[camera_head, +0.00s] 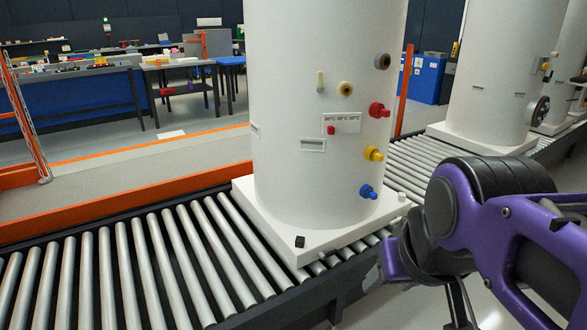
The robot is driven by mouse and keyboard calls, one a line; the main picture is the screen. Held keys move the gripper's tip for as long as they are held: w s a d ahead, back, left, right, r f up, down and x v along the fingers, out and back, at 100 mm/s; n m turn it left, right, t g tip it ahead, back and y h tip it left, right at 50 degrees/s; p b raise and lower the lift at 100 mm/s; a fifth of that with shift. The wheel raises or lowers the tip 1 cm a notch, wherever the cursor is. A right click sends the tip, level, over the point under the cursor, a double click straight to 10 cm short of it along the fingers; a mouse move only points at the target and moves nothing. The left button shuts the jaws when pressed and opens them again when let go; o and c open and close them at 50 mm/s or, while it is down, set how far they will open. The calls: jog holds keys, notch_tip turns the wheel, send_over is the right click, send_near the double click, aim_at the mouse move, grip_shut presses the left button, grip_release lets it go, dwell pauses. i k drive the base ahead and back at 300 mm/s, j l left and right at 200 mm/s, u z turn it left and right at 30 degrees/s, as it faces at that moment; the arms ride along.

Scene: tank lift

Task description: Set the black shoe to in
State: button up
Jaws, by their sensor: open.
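The black shoe (300,241) is a small dark block at the front corner of the white square base under the large white tank (320,120). It stands on the base's top near its edge; its exact setting cannot be told. A similar white block (402,197) sits at the base's right corner. My gripper (460,308) shows at the bottom right below my purple and black arm, partly cut off by the frame edge. Its thin dark fingers are apart, hold nothing visible, and are well right of the black shoe.
The tank stands on a roller conveyor (130,265) with a dark side rail. Red, yellow and blue fittings (367,191) stick out of the tank's side. More white tanks (495,80) stand behind at right. An orange-edged barrier (120,185) runs behind the conveyor.

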aim_at(300, 242)
jog(key=k, duration=0.1)
jog(key=j+z, duration=0.25)
jog(key=j, duration=0.6)
jog(key=j+z, duration=0.25)
jog(key=j, duration=0.6)
jog(key=u, duration=0.4)
jog(key=i+l+u, duration=0.15)
jog(key=l+u, duration=0.45)
jog(key=u, duration=0.2)
jog(key=i+l+u, duration=0.15)
jog(key=l, duration=0.3)
jog(key=l+u, duration=0.1)
jog(key=l, duration=0.3)
